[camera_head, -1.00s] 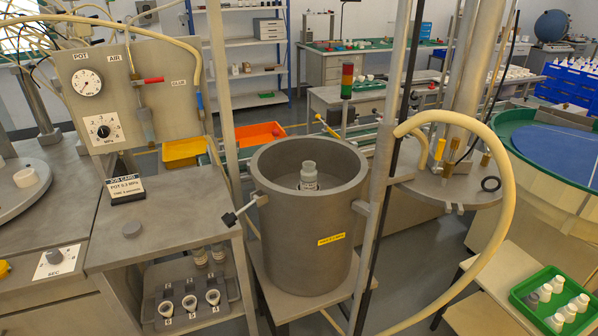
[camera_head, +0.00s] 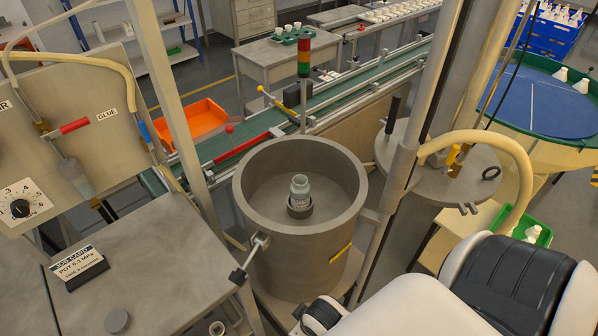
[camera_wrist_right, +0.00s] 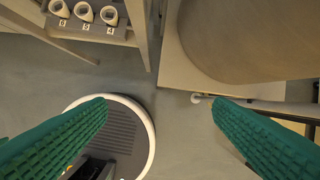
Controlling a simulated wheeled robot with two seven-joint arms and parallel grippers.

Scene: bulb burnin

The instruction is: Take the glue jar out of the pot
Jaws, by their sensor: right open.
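The glue jar (camera_head: 300,189), pale and translucent with a label, stands upright inside the open grey pot (camera_head: 262,252). It sits in a dark ring-shaped holder (camera_head: 300,208) on the pot floor. My right arm comes in at the lower right of the head view, with its gripper below the frame. In the right wrist view my right gripper (camera_wrist_right: 158,112) is open and empty, its green ridged fingers wide apart. It is low beside the pot, whose outer wall (camera_wrist_right: 245,35) shows at the upper right. My left gripper is in neither view.
The pot's round lid (camera_head: 400,160) is off to the right on a post. A clamp handle (camera_head: 245,265) juts from the pot's left side. Metal posts and a cream hose (camera_head: 500,140) flank the pot.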

